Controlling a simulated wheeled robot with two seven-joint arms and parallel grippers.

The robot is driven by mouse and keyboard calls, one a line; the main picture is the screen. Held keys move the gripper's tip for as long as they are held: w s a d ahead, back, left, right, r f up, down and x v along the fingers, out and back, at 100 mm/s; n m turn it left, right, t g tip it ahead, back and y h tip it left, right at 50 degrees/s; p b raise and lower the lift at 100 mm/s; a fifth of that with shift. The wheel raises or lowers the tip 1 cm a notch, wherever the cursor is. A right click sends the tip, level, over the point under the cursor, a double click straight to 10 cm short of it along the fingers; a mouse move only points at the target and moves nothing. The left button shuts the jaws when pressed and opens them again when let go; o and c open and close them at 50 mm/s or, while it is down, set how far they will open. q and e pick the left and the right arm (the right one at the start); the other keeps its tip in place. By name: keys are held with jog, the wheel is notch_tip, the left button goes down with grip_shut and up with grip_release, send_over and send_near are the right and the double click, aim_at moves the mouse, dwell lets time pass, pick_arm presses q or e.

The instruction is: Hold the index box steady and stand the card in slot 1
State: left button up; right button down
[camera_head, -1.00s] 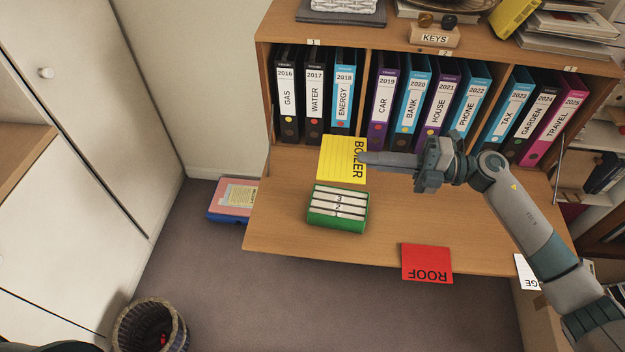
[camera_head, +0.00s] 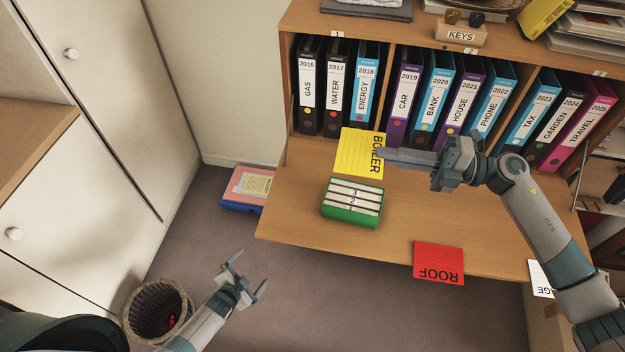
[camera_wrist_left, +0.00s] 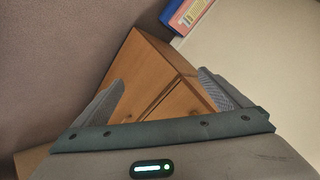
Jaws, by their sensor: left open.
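The index box (camera_head: 350,213), green with white numbered dividers, sits on the bureau's wooden flap (camera_head: 300,229). The digits 3 and 2 can be read on it. The yellow BOILER card (camera_head: 356,155) is held upright or tilted just behind the box, in front of the binders. My right gripper (camera_head: 385,154) is at the card's right edge and looks shut on it. My left gripper (camera_head: 248,276) is open and empty, over the floor in front of the flap's left side, apart from the box. In the left wrist view its two fingers (camera_wrist_left: 165,102) are spread with nothing between them.
A red ROOF card (camera_head: 438,263) and a white card (camera_head: 540,279) lie at the flap's front edge. Labelled binders (camera_head: 410,95) stand in the shelf behind. A wicker basket (camera_head: 158,308) stands on the floor at lower left. A blue and pink box (camera_head: 247,190) lies left of the flap.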

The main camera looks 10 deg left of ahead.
pick_arm(q)
jog(key=w+d+r+m+t+h, duration=0.1)
jog(key=w+r+m+t+h, duration=0.3)
jog(key=w+r, duration=0.75)
jog(key=w+d+r+m+t+h, duration=0.15)
jog(key=w+r+m, duration=0.45)
jog(key=r, duration=1.1)
jog(key=w+d+r+m+t+h, duration=0.1)
jog(key=w+r+m+t+h, duration=0.2)
jog(key=w+r+m, duration=0.75)
jog(key=s+d+r+m+g+h, duration=0.6)
jog(key=d+r+m+g+h, duration=0.15)
jog(key=d+m, duration=0.25)
jog(key=s+d+f+m+g+y, duration=0.1)
jog(key=s+f+m+g, duration=0.1)
jog(key=m+g, duration=0.2)
jog(key=s+d+f+m+g+y, duration=0.1)
jog(key=s+d+f+m+g, duration=0.1)
jog(key=s+f+m+g, duration=0.1)
jog(key=s+d+f+m+g+y, duration=0.1)
jog(key=s+d+f+m+g, duration=0.1)
jog(key=m+g, duration=0.3)
jog(key=shift+s+d+f+m, duration=0.2)
jog(key=shift+s+f+m, duration=0.45)
jog(key=shift+m, duration=0.5)
jog(key=shift+s+a+f+m+g+y, duration=0.15)
jog(key=shift+s+f+m+g+y, duration=0.15)
jog(key=shift+f+m, duration=0.15)
